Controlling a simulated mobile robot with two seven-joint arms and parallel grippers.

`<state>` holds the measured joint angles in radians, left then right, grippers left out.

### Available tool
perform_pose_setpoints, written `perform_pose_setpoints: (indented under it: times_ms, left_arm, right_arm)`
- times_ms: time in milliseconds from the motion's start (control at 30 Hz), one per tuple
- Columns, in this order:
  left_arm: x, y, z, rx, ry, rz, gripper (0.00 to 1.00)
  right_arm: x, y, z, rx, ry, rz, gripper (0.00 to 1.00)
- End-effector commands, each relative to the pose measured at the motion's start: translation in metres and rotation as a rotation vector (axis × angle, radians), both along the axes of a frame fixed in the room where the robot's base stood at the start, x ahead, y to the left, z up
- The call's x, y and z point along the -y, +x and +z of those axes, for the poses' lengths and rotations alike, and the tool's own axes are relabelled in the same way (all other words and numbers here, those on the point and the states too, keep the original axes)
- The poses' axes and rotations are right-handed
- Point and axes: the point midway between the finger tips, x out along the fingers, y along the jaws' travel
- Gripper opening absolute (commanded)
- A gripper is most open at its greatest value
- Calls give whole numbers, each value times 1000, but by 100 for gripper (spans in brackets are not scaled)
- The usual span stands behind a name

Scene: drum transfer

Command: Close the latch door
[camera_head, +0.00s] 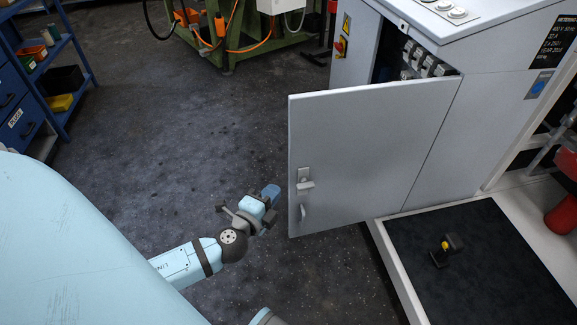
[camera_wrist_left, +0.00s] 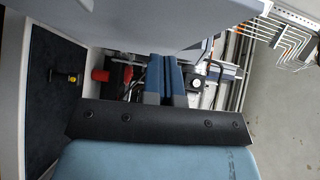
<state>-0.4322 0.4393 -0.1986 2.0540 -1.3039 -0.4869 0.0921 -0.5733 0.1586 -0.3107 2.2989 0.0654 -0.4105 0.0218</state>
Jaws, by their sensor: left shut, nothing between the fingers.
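The latch door (camera_head: 370,150) is a flat light-grey panel on the grey cabinet (camera_head: 480,100). It stands swung open, and the cabinet's inside shows above its top edge. A latch (camera_head: 305,180) with a small handle (camera_head: 302,212) below it sits near the door's free left edge. My left gripper (camera_head: 270,192) is just left of that edge in the head view, shut and empty, with a small gap in the picture. Its closed blue fingers (camera_wrist_left: 165,65) show in the left wrist view, with a grey panel (camera_wrist_left: 110,25), apparently the door, above them. My right gripper is not in view.
A dark mat (camera_head: 480,265) with a small black and yellow object (camera_head: 446,248) lies right of the door. A blue shelf (camera_head: 40,70) stands at the far left and a green machine frame (camera_head: 240,40) at the back. The floor between is clear.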

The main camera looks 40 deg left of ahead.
Motion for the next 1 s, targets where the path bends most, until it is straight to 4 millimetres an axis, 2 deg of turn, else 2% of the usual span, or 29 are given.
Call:
perform_pose_setpoints:
  times_ms: [33, 167, 267, 700, 833, 1000]
  left_arm:
    - [-1, 2, -5, 13, 22, -2, 0]
    - [-3, 8, -2, 25, 44, -2, 0]
    - [-4, 20, 0, 28, 46, -2, 0]
    - [-15, 106, 0, 26, 44, -1, 0]
    - [-33, 116, -2, 23, 47, -1, 0]
    - [-44, 125, -2, 23, 43, -2, 0]
  right_arm:
    - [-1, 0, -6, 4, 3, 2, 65]
    - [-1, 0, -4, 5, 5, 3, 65]
    - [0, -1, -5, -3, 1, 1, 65]
    - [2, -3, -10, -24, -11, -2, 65]
    - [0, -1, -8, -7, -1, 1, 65]
    - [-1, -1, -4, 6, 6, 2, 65]
